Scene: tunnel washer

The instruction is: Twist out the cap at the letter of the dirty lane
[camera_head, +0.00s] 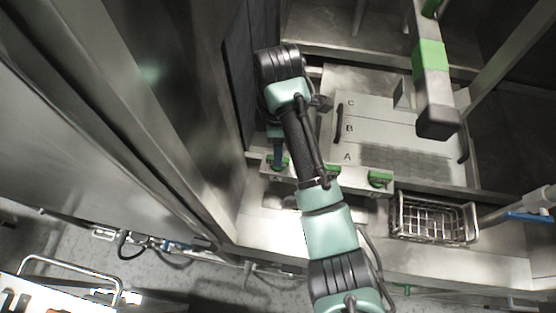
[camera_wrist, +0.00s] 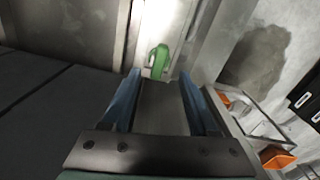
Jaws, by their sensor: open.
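Green caps sit along a metal rail (camera_head: 330,178) in the head view; the left cap (camera_head: 274,163) and right cap (camera_head: 380,179) show. My arm hides the middle of the rail. A letter at the left cap looks like A. The lanes of the panel are lettered C, B and A; lane A (camera_head: 405,162) bears a dark, grimy patch, and the lanes above look cleaner. My gripper (camera_head: 279,157) is at the left cap. In the wrist view my gripper (camera_wrist: 160,85) is open with blue fingers apart, and a green cap (camera_wrist: 158,60) shows beyond and between the tips.
A wire basket (camera_head: 433,220) hangs right of the rail. A post with a green band (camera_head: 430,60) stands over the panel's upper right. A dark wall panel (camera_head: 245,80) rises close on the left. In the wrist view orange items (camera_wrist: 276,158) lie at lower right.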

